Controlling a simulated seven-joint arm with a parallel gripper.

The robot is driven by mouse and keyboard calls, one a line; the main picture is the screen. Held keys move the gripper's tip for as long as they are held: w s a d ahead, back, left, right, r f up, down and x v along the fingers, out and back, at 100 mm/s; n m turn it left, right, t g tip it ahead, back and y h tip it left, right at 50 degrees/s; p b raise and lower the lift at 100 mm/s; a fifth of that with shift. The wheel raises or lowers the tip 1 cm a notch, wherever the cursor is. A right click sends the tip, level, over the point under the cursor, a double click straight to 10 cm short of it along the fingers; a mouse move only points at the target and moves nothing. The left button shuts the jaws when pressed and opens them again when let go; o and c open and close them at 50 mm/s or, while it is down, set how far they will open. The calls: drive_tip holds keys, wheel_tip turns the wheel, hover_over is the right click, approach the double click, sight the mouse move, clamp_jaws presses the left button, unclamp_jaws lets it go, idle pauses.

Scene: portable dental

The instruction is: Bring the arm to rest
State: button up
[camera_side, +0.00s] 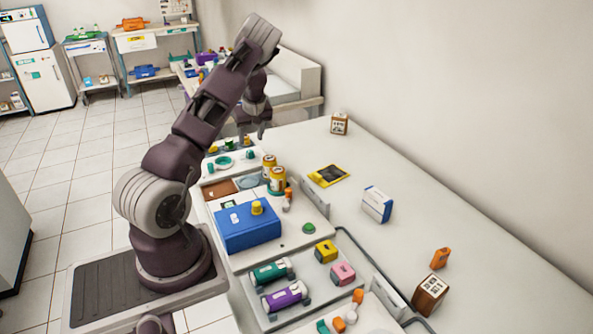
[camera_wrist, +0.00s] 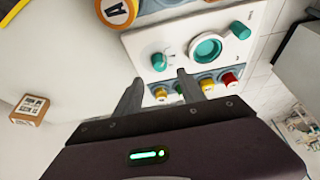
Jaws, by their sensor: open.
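My arm rises from its base at the left in the side view and bends over at the top. My gripper (camera_side: 257,132) hangs fingers down above the far end of the bench. In the wrist view my gripper (camera_wrist: 158,90) shows two fingers apart with nothing between them. I cannot tell how far the fingertips are from the panel.
A blue box (camera_side: 248,232) and two yellow cans (camera_side: 277,180) stand near my arm. A tray (camera_side: 318,278) holds green, purple, yellow and pink items. A white-blue box (camera_side: 377,204) and brown boxes (camera_side: 339,124) stand on the white tabletop, which has free room.

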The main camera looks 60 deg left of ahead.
drive_tip(key=w+d+r+m+t+h, duration=0.15)
drive_tip(key=w+d+r, duration=0.25)
drive_tip(key=d+r, duration=0.45)
drive_tip(key=w+d+r+m+t+h, duration=0.1)
drive_tip(key=w+d+r+m+t, duration=0.25)
drive_tip(key=d, duration=0.75)
drive_tip(key=s+d+r+m+h, duration=0.25)
drive_tip(key=d+r, duration=0.65)
drive_tip(key=d, duration=0.6)
drive_tip(key=s+d+r+m, duration=0.45)
drive_tip(key=s+d, duration=0.45)
drive_tip(key=d, duration=0.3)
drive_tip(key=s+d+f+m, duration=0.1)
drive_tip(key=s+d+m, duration=0.1)
drive_tip(key=s, duration=0.3)
drive_tip(key=s+d+f+m, duration=0.1)
drive_tip(key=s+d+m, duration=0.1)
drive_tip(key=s, duration=0.4)
drive_tip(key=shift+s+d+m+t, duration=0.15)
drive_tip(key=shift+s+m+t, duration=0.15)
drive_tip(key=shift+m, duration=0.6)
